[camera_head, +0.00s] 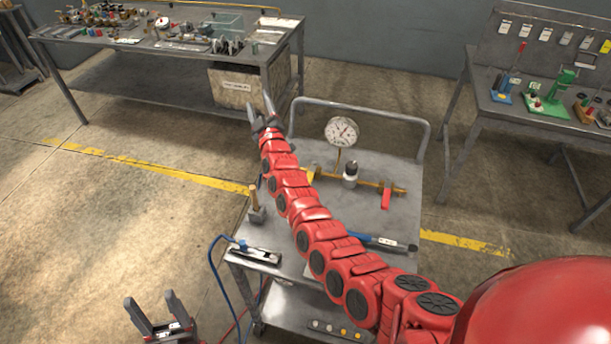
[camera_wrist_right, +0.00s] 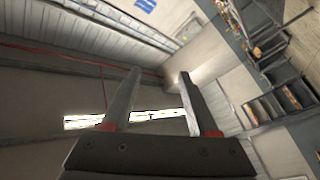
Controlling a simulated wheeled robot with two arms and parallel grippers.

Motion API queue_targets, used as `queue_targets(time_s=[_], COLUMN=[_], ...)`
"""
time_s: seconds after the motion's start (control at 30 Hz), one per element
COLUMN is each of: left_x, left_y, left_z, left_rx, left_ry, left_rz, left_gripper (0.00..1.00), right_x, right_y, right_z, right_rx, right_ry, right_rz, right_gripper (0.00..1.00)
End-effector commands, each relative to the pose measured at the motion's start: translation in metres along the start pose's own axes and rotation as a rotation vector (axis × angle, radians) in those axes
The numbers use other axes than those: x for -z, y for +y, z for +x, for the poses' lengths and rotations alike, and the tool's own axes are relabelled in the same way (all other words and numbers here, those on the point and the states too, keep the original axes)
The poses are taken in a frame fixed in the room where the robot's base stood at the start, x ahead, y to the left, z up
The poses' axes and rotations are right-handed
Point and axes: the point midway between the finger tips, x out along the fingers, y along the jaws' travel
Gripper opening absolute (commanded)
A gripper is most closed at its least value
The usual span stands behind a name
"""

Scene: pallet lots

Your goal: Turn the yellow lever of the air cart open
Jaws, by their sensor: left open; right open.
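The air cart (camera_head: 400,225) is a grey metal cart in the middle of the head view. A brass pipe (camera_head: 372,184) runs across its top, with a round white dial gauge (camera_head: 341,131) above it. A yellow piece (camera_head: 312,174), likely the yellow lever, shows at the pipe's left, partly hidden by my right arm. A red lever (camera_head: 386,195) hangs at the pipe's right end. My right gripper (camera_head: 278,104) is open and empty beyond the cart's back left; its fingers also show apart in the wrist view (camera_wrist_right: 157,85). My left gripper (camera_head: 157,312) is open and empty, left of the cart's front.
A blue-handled tool (camera_head: 380,242), a small block with an upright handle (camera_head: 256,205) and a clamp-like tool (camera_head: 258,254) lie on the cart. A blue hose (camera_head: 218,270) hangs at its left. Cluttered benches (camera_head: 165,45) stand back left and right (camera_head: 530,120). Floor on the left is clear.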

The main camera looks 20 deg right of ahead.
Motion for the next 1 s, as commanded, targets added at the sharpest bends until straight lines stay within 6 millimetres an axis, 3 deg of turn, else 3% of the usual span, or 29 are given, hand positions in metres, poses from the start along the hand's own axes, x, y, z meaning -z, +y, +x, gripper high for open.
queue_targets(time_s=[0.03, 0.1, 0.2, 0.27, 0.33, 0.43, 0.6, 0.7, 0.83, 1.0], left_x=[0.001, 0.002, 0.003, 0.004, 0.005, 0.006, 0.007, 0.007, 0.007, 0.004], left_y=[0.0, -0.001, -0.001, -0.001, -0.001, -0.002, -0.002, -0.002, -0.002, -0.001], left_z=[0.008, 0.013, 0.019, 0.024, 0.029, 0.035, 0.042, 0.044, 0.042, 0.021], left_rx=[0.0, 0.0, 0.0, 0.0, 0.0, 0.0, 0.0, 0.0, 0.0, 0.0], left_ry=[0.0, 0.0, 0.0, 0.0, 0.0, 0.0, 0.0, 0.0, 0.0, 0.0], left_rz=[0.0, 0.0, 0.0, 0.0, 0.0, 0.0, 0.0, 0.0, 0.0, 0.0], left_gripper=[0.61, 0.61, 0.61, 0.61, 0.61, 0.61, 0.61, 0.61, 0.61, 0.61], right_x=[0.025, 0.048, 0.067, 0.068, 0.057, 0.024, -0.044, -0.067, -0.082, -0.096], right_y=[-0.006, -0.03, -0.06, -0.074, -0.084, -0.077, -0.023, 0.008, 0.025, 0.017], right_z=[0.019, 0.031, 0.027, 0.014, -0.01, -0.054, -0.13, -0.158, -0.175, -0.176], right_rx=[0.1, 0.261, 0.502, 0.648, 0.829, 1.086, 1.472, 1.616, 1.704, 1.708], right_ry=[-0.002, -0.006, -0.003, 0.002, -0.001, -0.02, -0.103, -0.146, -0.174, -0.171], right_rz=[-0.086, -0.233, -0.482, -0.649, -0.854, -1.148, -1.508, -1.614, -1.664, -1.667], right_gripper=[0.6, 0.6, 0.6, 0.6, 0.6, 0.6, 0.6, 0.6, 0.6, 0.6])
